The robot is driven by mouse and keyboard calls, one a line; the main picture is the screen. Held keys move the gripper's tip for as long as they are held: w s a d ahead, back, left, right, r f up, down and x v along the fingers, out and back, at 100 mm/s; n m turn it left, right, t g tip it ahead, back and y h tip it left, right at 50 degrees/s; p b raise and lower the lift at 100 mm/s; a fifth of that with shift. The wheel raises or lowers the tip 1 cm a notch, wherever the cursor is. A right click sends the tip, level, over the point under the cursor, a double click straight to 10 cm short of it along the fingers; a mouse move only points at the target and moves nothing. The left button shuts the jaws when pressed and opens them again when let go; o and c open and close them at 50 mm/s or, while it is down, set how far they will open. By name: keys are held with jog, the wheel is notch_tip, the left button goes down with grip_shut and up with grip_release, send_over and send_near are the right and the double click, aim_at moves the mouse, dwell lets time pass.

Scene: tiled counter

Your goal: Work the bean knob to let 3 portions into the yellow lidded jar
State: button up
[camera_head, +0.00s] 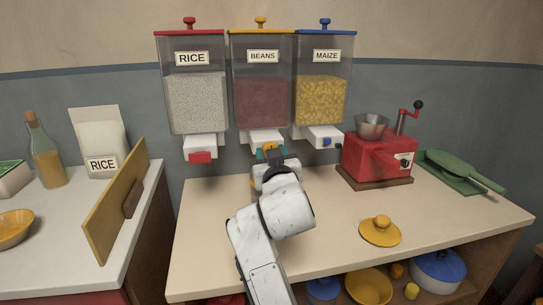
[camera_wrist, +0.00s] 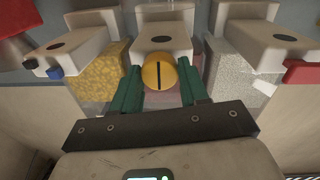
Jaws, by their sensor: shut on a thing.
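The bean dispenser (camera_head: 262,98), labelled BEANS, hangs in the middle of the wall row, with dark red beans behind its clear front. Its round yellow knob (camera_wrist: 158,72) has a dark slot, which stands upright in the wrist view. My gripper (camera_wrist: 160,80) is shut on this knob, one green finger on each side. In the head view, my gripper (camera_head: 268,153) covers most of the knob and the space under the spout. A yellow lid (camera_head: 380,231) lies on the counter at the right. The yellow jar is not clearly seen; my arm hides the counter below the dispenser.
The rice dispenser (camera_head: 197,100) and maize dispenser (camera_head: 320,98) hang close on either side. A red grinder (camera_head: 378,158) and a green tool (camera_head: 462,172) stand at the right. A wooden board (camera_head: 115,200) stands at the left. The counter's front left is clear.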

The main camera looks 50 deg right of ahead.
jog(key=o, duration=1.1)
jog(key=shift+c, duration=0.2)
jog(key=v, duration=1)
jog(key=shift+s+a, duration=0.3)
